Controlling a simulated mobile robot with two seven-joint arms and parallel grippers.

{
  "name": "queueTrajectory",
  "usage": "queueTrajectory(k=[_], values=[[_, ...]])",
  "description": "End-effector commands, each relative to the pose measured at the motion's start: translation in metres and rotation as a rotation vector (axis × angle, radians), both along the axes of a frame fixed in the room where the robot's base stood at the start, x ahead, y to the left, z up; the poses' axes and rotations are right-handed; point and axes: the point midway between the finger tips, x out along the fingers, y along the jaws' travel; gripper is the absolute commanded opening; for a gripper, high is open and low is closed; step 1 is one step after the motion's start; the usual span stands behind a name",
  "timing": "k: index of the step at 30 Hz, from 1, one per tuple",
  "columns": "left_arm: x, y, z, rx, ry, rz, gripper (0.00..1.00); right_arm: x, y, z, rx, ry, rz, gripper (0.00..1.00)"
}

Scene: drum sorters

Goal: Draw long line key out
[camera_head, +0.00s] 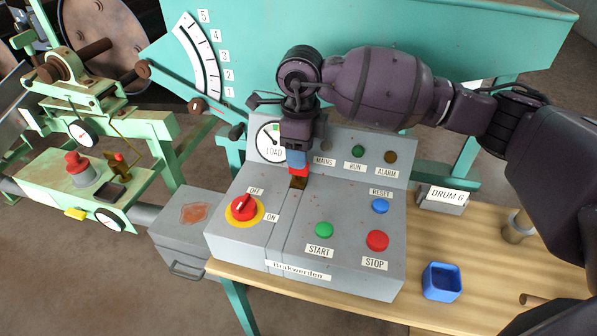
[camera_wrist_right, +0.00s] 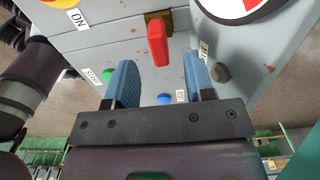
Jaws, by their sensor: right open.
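A red key (camera_wrist_right: 157,45) stands in a brass-coloured lock (camera_wrist_right: 158,20) on the grey control box (camera_head: 228,248). In the head view only a little of the red key (camera_head: 301,172) shows below my fingers, above the brass lock (camera_head: 298,183). My right gripper (camera_head: 297,158) is over the box, close to the key. In the right wrist view its blue fingers (camera_wrist_right: 158,78) are open and apart, with the key ahead of the gap between them. I cannot see either finger touching it. My left gripper is not in view.
The box carries a red OFF/ON switch (camera_head: 243,208), a green START button (camera_head: 324,230), a red STOP button (camera_head: 377,240) and a blue RESET button (camera_head: 380,206). A LOAD dial (camera_head: 267,138) stands behind. A blue open container (camera_head: 441,282) sits on the wooden bench (camera_head: 480,250).

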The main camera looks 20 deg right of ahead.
Motion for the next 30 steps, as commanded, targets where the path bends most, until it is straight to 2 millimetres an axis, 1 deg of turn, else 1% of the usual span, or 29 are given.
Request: queueTrajectory(k=[6, 9, 12, 17, 20, 27, 30], values=[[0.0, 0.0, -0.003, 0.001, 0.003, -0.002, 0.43, 0.001, 0.003, -0.031, 0.001, 0.007, -0.001, 0.49], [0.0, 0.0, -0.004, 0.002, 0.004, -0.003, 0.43, 0.001, 0.003, -0.043, 0.001, 0.004, -0.002, 0.49], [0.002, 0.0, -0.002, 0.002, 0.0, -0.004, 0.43, 0.001, 0.003, -0.047, 0.002, 0.002, 0.0, 0.49], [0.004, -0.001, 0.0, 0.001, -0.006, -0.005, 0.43, 0.001, 0.003, -0.046, 0.001, 0.002, 0.0, 0.49], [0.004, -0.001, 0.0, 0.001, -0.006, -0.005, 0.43, 0.001, 0.003, -0.046, 0.001, 0.002, 0.0, 0.37], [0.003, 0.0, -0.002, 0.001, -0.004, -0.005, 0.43, 0.001, 0.003, -0.046, 0.0, 0.002, 0.0, 0.0], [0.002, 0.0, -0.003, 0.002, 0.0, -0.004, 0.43, 0.001, 0.003, -0.046, 0.001, 0.002, 0.0, 0.0]])
